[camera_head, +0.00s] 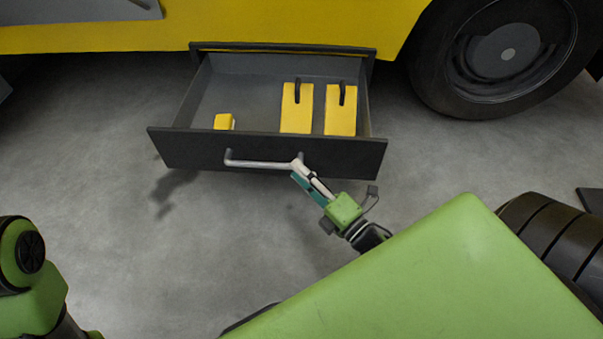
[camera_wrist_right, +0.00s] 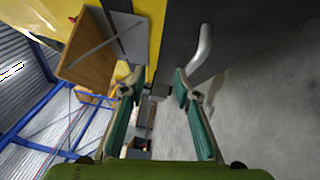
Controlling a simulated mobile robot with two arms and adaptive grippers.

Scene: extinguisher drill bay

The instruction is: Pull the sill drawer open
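The sill drawer (camera_head: 250,150) stands open below the yellow vehicle body in the head view, its dark front pulled out toward me. Its grey bar handle (camera_head: 255,163) runs across the front. My right gripper (camera_head: 303,172) is at the handle's right end. In the right wrist view the fingers of my right gripper (camera_wrist_right: 160,82) are apart with a clear gap. The handle (camera_wrist_right: 204,48) shows there beside the right-hand fingertip, not visibly between the fingers; I cannot tell whether they touch. My left gripper is out of view.
Two yellow blocks with black tops (camera_head: 297,110) and a small yellow piece (camera_head: 223,122) lie inside the drawer. A black tyre (camera_head: 440,70) stands right of it. The grey floor (camera_head: 130,240) in front and to the left is clear.

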